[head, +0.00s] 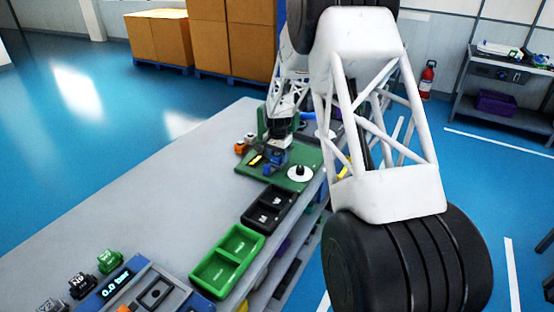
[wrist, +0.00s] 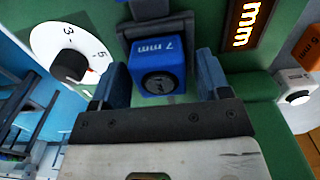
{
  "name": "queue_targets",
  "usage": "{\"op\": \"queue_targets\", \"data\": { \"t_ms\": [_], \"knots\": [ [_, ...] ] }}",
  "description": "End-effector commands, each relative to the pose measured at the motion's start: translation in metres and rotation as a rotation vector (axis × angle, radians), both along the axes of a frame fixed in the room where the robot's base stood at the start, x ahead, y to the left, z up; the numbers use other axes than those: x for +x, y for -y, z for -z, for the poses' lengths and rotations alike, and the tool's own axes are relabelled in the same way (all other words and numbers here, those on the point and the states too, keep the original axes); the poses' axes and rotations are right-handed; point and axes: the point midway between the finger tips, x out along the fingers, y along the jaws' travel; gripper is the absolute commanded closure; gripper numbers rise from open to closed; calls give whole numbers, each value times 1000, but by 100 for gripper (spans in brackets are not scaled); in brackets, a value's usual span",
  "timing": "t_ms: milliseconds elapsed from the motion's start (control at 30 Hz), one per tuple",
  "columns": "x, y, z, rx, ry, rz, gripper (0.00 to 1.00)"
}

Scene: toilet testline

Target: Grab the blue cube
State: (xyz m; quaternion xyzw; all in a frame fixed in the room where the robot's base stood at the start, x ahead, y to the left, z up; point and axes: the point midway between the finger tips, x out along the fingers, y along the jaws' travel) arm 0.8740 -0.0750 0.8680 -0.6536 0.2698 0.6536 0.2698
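The blue cube (wrist: 160,68), marked "7 mm" with a round dark recess in one face, is near the middle of the wrist view. It sits against a dark holder on the green test station (head: 299,184). My gripper (wrist: 160,82) is open, with one blue finger on each side of the cube. A gap shows between the cube and each finger. In the head view my gripper and arm are over the station, and the cube is hard to tell apart from the blue parts there.
A white dial (wrist: 62,45) with a black knob is left of the gripper. A lit display (wrist: 244,22), an orange cube (wrist: 308,46) and a white cube (wrist: 296,84) are to the right. Black (head: 250,222) and green (head: 262,236) trays stand nearer on the grey table (head: 150,190), whose left part is clear.

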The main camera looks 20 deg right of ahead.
Motion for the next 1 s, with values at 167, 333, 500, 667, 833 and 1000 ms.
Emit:
{"op": "queue_targets", "data": {
  "t_ms": [167, 333, 500, 667, 833, 1000],
  "knots": [
    [0, 0, 0, 0, 0, 0, 58],
    [0, 0, 0, 0, 0, 0, 82],
    [0, 0, 0, 0, 0, 0, 82],
    [0, 0, -3, 0, 1, 0, 82],
    [0, 0, -14, 0, 1, 0, 82],
    [1, 0, -34, 0, 3, 0, 82]
  ]
}}
